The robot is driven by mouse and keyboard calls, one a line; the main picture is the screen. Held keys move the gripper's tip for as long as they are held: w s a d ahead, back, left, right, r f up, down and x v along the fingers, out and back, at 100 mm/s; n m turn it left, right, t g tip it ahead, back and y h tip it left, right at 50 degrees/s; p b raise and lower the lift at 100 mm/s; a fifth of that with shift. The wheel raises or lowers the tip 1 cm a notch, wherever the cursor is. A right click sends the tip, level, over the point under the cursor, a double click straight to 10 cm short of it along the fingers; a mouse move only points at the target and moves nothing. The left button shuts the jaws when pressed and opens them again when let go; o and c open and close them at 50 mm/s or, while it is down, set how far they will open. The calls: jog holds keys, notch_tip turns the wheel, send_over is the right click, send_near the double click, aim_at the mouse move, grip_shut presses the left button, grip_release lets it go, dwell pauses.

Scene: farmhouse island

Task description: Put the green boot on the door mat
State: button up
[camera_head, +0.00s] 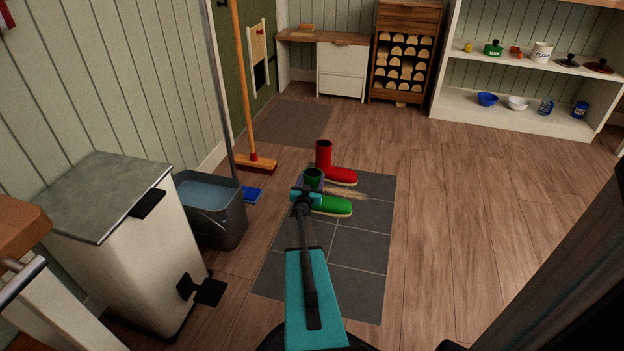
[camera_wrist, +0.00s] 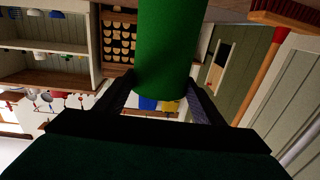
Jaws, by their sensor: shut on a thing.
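The green boot (camera_head: 332,207) is upright, its toe pointing right, over or on the grey tiled floor patch; I cannot tell whether its sole touches the floor. My gripper (camera_head: 307,195) is shut on its shaft and hides part of it. In the wrist view the green boot (camera_wrist: 166,45) fills the space between the dark fingers of my gripper (camera_wrist: 163,95). No door mat is certain: a plain dark grey rectangle (camera_head: 292,122) lies on the floor further back, and a small tan patch (camera_head: 350,193) shows just behind the boot, mostly hidden.
A red boot (camera_head: 335,168) stands just behind the green one. A grey bucket (camera_head: 212,210), a broom (camera_head: 254,163) and a white bin (camera_head: 125,240) line the left side. The grey tiles (camera_head: 355,245) nearer me and the wooden floor (camera_head: 470,200) at right are clear.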

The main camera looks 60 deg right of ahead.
jog(key=shift+r+p, duration=0.3)
jog(key=shift+r, duration=0.15)
